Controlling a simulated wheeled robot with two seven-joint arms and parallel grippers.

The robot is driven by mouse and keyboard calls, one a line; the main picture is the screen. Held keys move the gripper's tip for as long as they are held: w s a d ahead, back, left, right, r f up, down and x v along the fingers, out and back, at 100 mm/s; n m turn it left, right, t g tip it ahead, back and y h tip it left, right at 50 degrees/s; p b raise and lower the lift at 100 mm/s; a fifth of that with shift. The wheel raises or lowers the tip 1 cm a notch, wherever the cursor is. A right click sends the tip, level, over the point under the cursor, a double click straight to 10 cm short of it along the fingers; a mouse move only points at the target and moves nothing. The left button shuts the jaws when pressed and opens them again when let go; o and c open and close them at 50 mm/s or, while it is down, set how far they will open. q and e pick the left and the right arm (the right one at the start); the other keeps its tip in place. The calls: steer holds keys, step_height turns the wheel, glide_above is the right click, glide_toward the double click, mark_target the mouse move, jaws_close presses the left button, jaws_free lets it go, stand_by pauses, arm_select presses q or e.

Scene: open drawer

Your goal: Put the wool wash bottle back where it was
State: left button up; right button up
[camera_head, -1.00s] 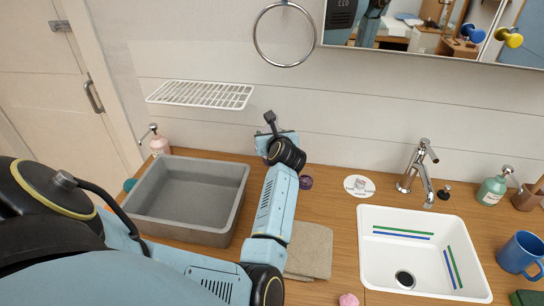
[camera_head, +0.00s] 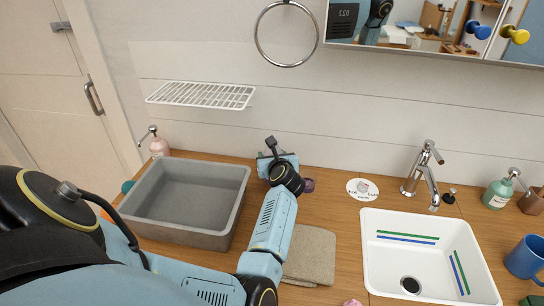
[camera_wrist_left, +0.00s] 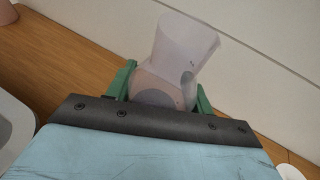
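In the left wrist view, a pale lavender, partly see-through bottle (camera_wrist_left: 181,55), which I take for the wool wash bottle, stands between the green fingers of my left gripper (camera_wrist_left: 165,87). The fingers lie against both sides of its rounded lower part and appear shut on it. No label is readable. In the head view my left gripper (camera_head: 276,163) is over the back of the wooden counter, right of the grey basin; its own arm hides most of the bottle there. My right gripper is in neither view.
The grey basin (camera_head: 233,208) is close on the left, a folded beige towel (camera_head: 312,255) in front. A small dark purple object (camera_head: 307,185) sits just right of the gripper. A round white card (camera_head: 362,189), the tap (camera_head: 424,172) and white sink (camera_head: 377,258) are farther right. A wire shelf (camera_head: 200,95) hangs at upper left.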

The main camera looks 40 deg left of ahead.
arm_select(q)
steer(key=o, duration=0.4)
steer(key=shift+r, duration=0.3)
steer(key=p+v, duration=0.1)
steer(key=v, duration=0.6)
steer(key=shift+s+d, duration=0.2)
steer(key=shift+d, duration=0.05)
